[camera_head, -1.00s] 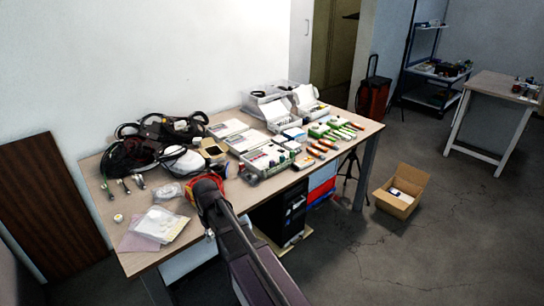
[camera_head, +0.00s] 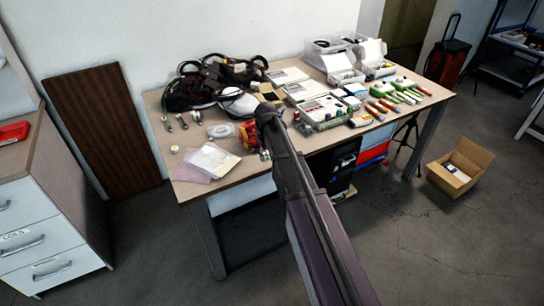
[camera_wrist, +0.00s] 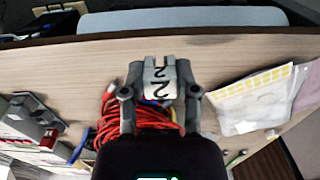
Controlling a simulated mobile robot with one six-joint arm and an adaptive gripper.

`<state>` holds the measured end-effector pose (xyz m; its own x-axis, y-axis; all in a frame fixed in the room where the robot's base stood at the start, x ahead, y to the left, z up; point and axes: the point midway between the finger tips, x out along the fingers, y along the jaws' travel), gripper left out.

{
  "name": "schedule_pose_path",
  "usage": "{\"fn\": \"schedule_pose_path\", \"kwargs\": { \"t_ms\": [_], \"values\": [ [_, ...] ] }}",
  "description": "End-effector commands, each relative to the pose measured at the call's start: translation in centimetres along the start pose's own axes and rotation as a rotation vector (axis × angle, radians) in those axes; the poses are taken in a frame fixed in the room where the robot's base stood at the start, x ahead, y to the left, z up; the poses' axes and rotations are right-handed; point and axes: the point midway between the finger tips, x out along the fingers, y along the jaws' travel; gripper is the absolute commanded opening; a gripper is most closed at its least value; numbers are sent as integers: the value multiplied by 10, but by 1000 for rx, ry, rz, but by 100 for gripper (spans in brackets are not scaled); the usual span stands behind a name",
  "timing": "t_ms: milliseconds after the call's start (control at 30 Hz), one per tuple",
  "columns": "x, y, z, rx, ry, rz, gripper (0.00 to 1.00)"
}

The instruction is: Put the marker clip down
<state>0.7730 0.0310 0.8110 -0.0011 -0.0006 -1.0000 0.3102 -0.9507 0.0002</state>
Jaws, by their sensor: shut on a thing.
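The marker clip (camera_wrist: 160,82) is a small pale grey piece with black "2" marks, in the wrist view. My gripper (camera_wrist: 160,98) is shut on it, one finger on each side. The clip is over the worktable (camera_wrist: 230,50), near its edge; I cannot tell whether it touches the top. A coil of red cable (camera_wrist: 150,122) lies below and behind the gripper. In the head view my arm reaches over the table's front edge and mostly hides the gripper and the clip.
Clear bags with papers (camera_head: 213,160) lie left of my arm. Black cables and headgear (camera_head: 205,85) fill the back left. White instrument boxes (camera_head: 322,110) and small tools stand right. A drawer cabinet (camera_head: 50,225) is at the far left. An open carton (camera_head: 460,168) stands on the floor.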

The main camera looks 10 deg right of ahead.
Motion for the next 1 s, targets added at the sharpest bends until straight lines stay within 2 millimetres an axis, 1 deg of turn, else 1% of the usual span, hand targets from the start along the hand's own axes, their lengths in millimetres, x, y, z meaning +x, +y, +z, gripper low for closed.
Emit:
{"fn": "schedule_pose_path", "kwargs": {
  "t_ms": [33, 200, 633, 767, 833, 1000],
  "values": [
    [2, 6, -10, 1, 0, 0, 0],
    [3, 16, -21, 1, 0, 0, 0],
    [3, 18, -23, 1, 0, 0, 0],
    [4, 22, -29, 1, 0, 0, 0],
    [4, 27, -36, 2, 0, 0, 0],
    [22, 25, -32, 1, 0, 0, 0]
  ]
}}
